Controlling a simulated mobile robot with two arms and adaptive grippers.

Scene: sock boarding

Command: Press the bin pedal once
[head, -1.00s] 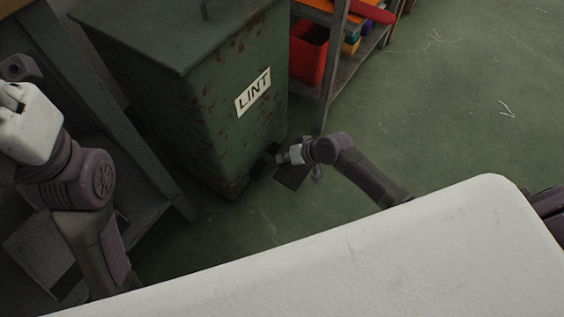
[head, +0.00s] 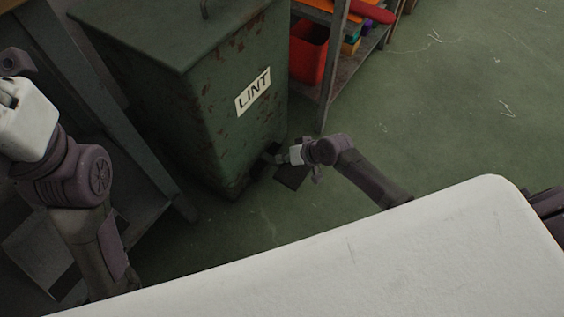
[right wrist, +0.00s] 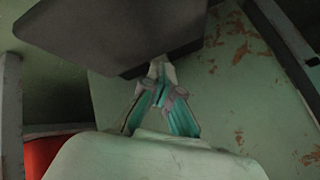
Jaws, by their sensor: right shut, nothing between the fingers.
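The green, rust-marked bin (head: 235,125) carries a LINT label and stands at the upper left of the head view. Its dark pedal plate (head: 292,178) juts out low at the front. My right gripper (head: 272,156) is shut and empty, low by the bin's front at the pedal. In the right wrist view, the shut fingertips (right wrist: 158,68) are at the edge of a dark slab (right wrist: 110,35), seemingly the pedal; whether they touch cannot be told. My left arm's white end (head: 25,118) is at the left edge, and its fingers are not clear.
A shelf rack (head: 332,75) with a red container (head: 308,55) stands right of the bin. A grey table frame (head: 115,125) is at its left. The green floor (head: 460,110) on the right is clear. The red container also shows in the wrist view (right wrist: 42,155).

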